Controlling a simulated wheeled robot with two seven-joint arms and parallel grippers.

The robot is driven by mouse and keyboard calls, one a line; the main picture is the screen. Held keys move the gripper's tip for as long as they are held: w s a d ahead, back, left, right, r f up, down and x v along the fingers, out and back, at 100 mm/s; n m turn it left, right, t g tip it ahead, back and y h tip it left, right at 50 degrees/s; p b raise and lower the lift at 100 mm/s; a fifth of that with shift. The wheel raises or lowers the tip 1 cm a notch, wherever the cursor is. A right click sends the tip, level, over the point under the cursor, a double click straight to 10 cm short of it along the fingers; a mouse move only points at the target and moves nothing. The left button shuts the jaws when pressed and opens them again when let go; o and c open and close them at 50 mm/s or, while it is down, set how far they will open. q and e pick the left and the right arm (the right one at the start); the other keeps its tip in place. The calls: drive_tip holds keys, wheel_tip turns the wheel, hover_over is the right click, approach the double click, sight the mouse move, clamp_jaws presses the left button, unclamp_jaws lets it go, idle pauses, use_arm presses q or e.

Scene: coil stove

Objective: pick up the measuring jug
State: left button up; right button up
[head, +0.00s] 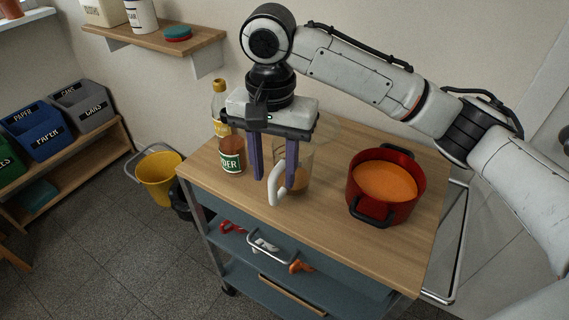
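The measuring jug (304,168) is clear, with a white handle (274,186) facing the front, and stands on the wooden top of a trolley. It seems to hold a little brownish content, partly hidden by a finger. My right gripper (274,181) points down at the jug. Its two purple fingers are spread, with the handle showing between them in the picture and a gap visible. I cannot tell whether either finger touches the jug. My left gripper is not in view.
A bottle (231,150) stands left of the jug, close to my gripper. A red pot (386,187) of orange soup stands to the right. The trolley top (325,230) is clear in front. A yellow bucket (160,177) stands on the floor.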

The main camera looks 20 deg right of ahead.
sight(274, 197)
drive_tip(key=f, duration=0.8)
drive_tip(key=shift+w+f, duration=0.3)
drive_tip(key=shift+f, duration=0.05)
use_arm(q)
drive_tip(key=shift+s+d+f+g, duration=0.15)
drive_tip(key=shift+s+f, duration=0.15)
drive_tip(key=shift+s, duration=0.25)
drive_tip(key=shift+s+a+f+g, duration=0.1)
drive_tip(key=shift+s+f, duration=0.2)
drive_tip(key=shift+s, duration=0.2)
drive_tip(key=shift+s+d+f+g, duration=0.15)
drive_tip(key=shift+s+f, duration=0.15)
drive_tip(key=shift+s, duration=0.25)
use_arm(e)
clamp_jaws()
